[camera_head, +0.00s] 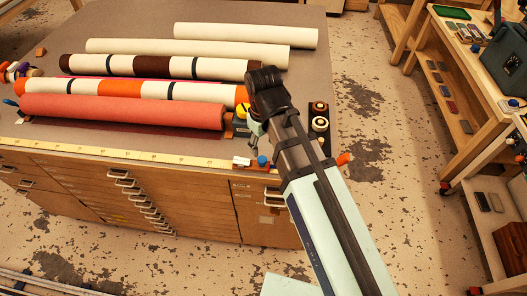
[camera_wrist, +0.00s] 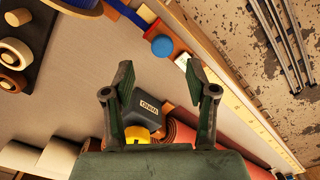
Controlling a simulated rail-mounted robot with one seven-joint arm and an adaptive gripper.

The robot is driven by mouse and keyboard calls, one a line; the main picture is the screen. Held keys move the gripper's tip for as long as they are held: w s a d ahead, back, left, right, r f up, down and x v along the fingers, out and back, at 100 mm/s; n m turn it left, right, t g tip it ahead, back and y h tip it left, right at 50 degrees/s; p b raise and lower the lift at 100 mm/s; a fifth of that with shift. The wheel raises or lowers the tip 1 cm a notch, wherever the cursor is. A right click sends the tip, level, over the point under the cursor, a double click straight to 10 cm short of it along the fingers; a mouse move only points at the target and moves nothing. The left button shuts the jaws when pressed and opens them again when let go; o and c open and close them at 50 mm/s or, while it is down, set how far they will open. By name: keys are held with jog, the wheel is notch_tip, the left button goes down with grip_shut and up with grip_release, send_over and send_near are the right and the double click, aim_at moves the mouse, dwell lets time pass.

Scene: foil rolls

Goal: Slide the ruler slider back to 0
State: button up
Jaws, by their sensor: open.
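A long pale-yellow ruler (camera_head: 150,155) runs along the front edge of the table, and it also shows at the right in the wrist view (camera_wrist: 258,128). At its right end are a small white piece (camera_head: 241,160) and a round blue knob (camera_head: 262,160), which looks like the slider's; the knob shows in the wrist view (camera_wrist: 162,46) beyond my fingertips. My gripper (camera_wrist: 157,76) is open and empty, above the table near this end. Its two fingers are apart, with the knob between their lines of sight. Contact with the slider is not visible. I cannot read the ruler's numbers.
A red roll (camera_head: 125,112) lies just behind the ruler, with several other rolls further back. A dark grey and yellow labelled object (camera_wrist: 145,112) sits below my fingers in the wrist view. A dark holder with round pieces (camera_head: 319,124) stands right of my gripper. Drawers (camera_head: 120,195) front the table.

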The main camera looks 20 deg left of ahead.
jog(key=shift+r, duration=2.65)
